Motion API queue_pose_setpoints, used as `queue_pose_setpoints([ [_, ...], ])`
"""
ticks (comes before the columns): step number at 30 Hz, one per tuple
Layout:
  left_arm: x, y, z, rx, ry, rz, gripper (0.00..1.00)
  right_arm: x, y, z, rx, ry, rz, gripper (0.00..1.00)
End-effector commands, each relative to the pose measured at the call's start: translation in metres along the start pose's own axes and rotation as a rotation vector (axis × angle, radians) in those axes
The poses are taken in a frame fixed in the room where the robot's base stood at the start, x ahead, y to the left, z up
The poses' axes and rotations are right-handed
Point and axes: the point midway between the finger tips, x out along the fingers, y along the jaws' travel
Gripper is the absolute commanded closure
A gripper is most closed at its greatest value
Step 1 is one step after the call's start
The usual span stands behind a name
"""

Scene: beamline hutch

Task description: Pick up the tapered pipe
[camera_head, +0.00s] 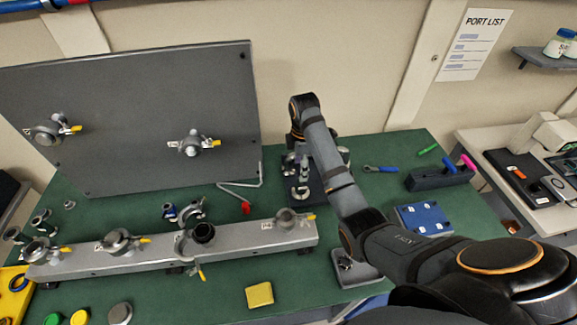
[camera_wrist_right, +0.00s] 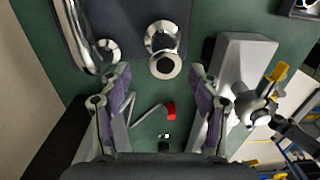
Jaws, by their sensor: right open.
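The tapered pipe appears to be the shiny metal piece (camera_wrist_right: 163,40) with a round flanged end, standing on a dark base plate in the right wrist view. My right gripper (camera_wrist_right: 160,76) is open, with one purple-padded finger on each side of the space in front of that flange. The pipe lies just beyond the fingertips, and I see no contact. In the head view the right gripper (camera_head: 299,176) points down over the dark base, and my forearm and gripper hide much of the parts there. My left gripper is not in view.
A curved metal pipe (camera_wrist_right: 74,30) stands left of the tapered one. A grey beam (camera_head: 85,261) with clamped ports lies across the green bench. A red-tipped hex key (camera_head: 245,207), a yellow block (camera_head: 259,295) and a blue plate (camera_head: 424,218) are nearby. A tall grey panel (camera_head: 130,110) stands behind.

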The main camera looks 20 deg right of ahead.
Motion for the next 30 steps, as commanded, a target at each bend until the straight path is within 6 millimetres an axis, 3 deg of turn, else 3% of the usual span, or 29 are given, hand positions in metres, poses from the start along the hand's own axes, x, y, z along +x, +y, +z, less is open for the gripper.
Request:
queue_pose_setpoints([
  [5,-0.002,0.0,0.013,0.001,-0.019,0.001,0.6,0.002,-0.001,0.0,0.0,-0.001,-0.003,0.37],
  [9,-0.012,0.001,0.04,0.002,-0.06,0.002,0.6,0.022,-0.001,0.0,0.001,-0.001,-0.006,0.37],
  [13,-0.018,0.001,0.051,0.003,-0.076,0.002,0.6,0.045,-0.001,0.0,0.0,-0.001,-0.008,0.37],
  [17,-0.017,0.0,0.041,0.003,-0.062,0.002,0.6,0.055,-0.002,0.0,0.0,-0.001,-0.009,0.37],
  [23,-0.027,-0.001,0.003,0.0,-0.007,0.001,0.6,0.065,0.002,0.0,0.0,-0.001,-0.01,0.37],
  [26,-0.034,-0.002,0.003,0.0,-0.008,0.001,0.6,0.081,0.006,-0.001,0.001,-0.001,-0.009,0.37],
  [30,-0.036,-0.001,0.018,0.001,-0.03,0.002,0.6,0.101,0.006,-0.001,0.001,-0.001,-0.006,0.37],
])
